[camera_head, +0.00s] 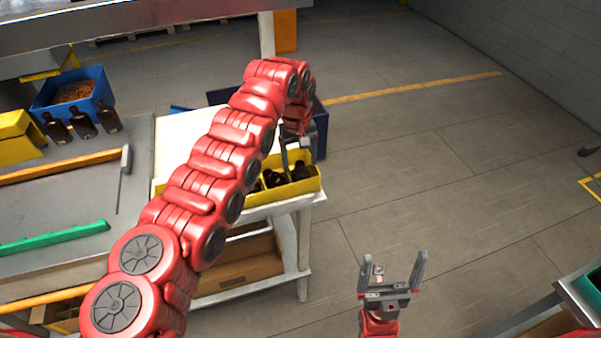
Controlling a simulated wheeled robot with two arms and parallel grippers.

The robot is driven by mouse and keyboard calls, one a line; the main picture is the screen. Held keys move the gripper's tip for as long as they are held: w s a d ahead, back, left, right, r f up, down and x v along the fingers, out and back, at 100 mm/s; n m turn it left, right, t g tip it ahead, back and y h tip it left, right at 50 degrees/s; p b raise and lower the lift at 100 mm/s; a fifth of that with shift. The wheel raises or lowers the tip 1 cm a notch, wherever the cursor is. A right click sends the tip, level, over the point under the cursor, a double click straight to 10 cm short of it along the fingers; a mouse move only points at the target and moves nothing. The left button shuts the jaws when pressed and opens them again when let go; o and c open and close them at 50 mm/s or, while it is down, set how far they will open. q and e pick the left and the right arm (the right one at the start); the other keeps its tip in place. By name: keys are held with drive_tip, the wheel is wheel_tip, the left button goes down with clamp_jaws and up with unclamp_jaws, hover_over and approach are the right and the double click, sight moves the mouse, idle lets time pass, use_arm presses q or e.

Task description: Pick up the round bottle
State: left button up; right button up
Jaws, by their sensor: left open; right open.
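Several dark amber bottles show. Three bottles (82,124) stand in a row at the far left. More dark bottles (273,178) are in the yellow bin (285,196) on the white table; one of these bottles (300,172) is at the bin's right. I cannot tell which bottle is the round one. My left gripper (298,155) is open above the right part of the yellow bin, close over the bottles there; its fingertips are small and partly unclear. My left arm hides part of the bin. My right gripper (393,272) is open and empty, over the floor at lower right.
A blue bin (72,100) stands behind the left bottles, beside a yellow bin (18,138). A dark blue container (320,128) is behind the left gripper. A cardboard box (240,272) is on the lower shelf. Open floor (430,190) fills the right.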

sight(301, 176)
use_arm(q)
drive_tip(key=shift+f+p, duration=0.35)
drive_tip(key=shift+f, duration=0.85)
clamp_jaws()
